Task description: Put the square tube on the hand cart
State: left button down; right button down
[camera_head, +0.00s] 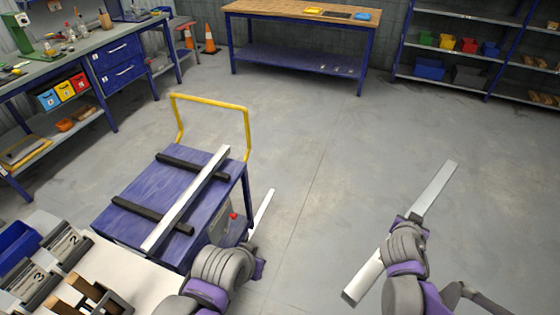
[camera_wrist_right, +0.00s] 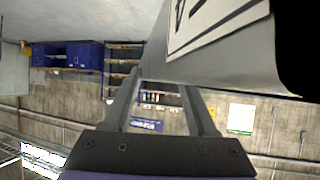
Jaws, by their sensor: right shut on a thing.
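A long pale square tube (camera_head: 436,190) slants up and right from my right gripper (camera_head: 408,222), which is shut on it; its other end sticks out below. In the right wrist view a grey surface (camera_wrist_right: 225,62) with a white label lies at the fingertips (camera_wrist_right: 163,90). The blue hand cart (camera_head: 120,190) with a yellow handle stands left of centre. Another pale bar (camera_head: 190,198) lies across its two black strips. My left gripper (camera_head: 250,240) is beside the cart's right side, with a thin pale piece (camera_head: 263,212) projecting beyond it; its jaws are hidden.
A rack with numbered labels (camera_head: 65,242) and a pale tabletop (camera_head: 130,272) are at lower left. A blue workbench (camera_head: 110,50) stands at upper left, a wooden-topped table (camera_head: 290,10) and shelves (camera_head: 470,55) at the back. Floor between cart and tube is clear.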

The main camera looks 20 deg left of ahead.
aim_at(170, 174)
jog(key=i+l+u, duration=0.1)
jog(key=i+u, duration=0.25)
jog(key=i, duration=0.15)
jog(key=i+l+u, duration=0.35)
jog(key=i, duration=0.2)
jog(key=i+u, duration=0.2)
jog(key=u, duration=0.2)
jog(key=i+j+u, duration=0.1)
jog(key=u, duration=0.35)
jog(key=i+l+u, duration=0.1)
jog(key=i+u, duration=0.15)
jog(key=u, duration=0.15)
jog(key=i+u, duration=0.1)
jog(key=u, duration=0.4)
jog(key=i+j+u, duration=0.1)
jog(key=u, duration=0.4)
jog(key=i+u, duration=0.15)
jog(key=u, duration=0.3)
jog(key=i+l+u, duration=0.1)
jog(key=u, duration=0.4)
